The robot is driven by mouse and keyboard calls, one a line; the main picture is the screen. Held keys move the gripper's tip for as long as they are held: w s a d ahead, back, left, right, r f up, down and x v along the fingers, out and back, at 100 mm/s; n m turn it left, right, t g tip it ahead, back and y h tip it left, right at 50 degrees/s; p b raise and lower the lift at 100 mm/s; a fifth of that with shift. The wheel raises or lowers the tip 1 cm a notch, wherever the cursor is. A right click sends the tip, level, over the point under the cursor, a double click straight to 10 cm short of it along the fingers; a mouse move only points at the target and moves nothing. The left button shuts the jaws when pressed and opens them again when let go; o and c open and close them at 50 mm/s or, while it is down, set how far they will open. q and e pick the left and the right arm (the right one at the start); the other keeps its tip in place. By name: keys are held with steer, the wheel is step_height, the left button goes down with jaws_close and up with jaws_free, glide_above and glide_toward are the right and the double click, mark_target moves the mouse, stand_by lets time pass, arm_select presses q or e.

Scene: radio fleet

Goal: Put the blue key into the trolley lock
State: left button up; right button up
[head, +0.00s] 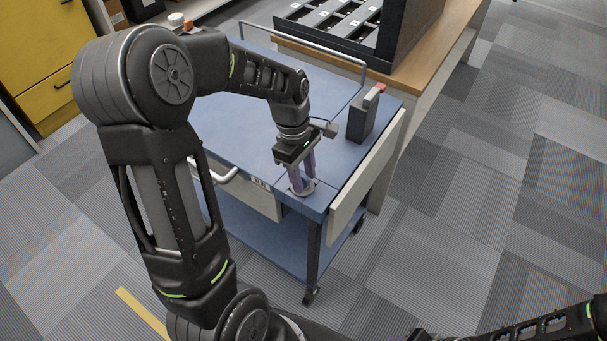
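The trolley (235,125) has a blue top, a lower blue shelf and pale side panels. A small round grey lock plate (308,188) sits at its near corner. My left gripper (301,187) points down over this plate, its purple fingertips at or just above it. The fingers hide most of the plate's middle. I cannot make out the blue key; anything between the fingers is too small and covered to tell.
A dark grey radio-like box (363,115) with a red part on top stands on the trolley's right side. A metal handrail (300,52) runs along the back. Behind is a wooden bench (436,62) with a dark slotted case (396,40). Carpet to the right is clear.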

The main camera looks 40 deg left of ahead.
arm_select(q)
steer(key=r, duration=0.5)
steer(key=a+r, duration=0.1)
steer(key=r, duration=0.1)
steer(key=shift+a+r, duration=0.1)
steer(key=shift+r, duration=0.25)
stand_by(0.6)
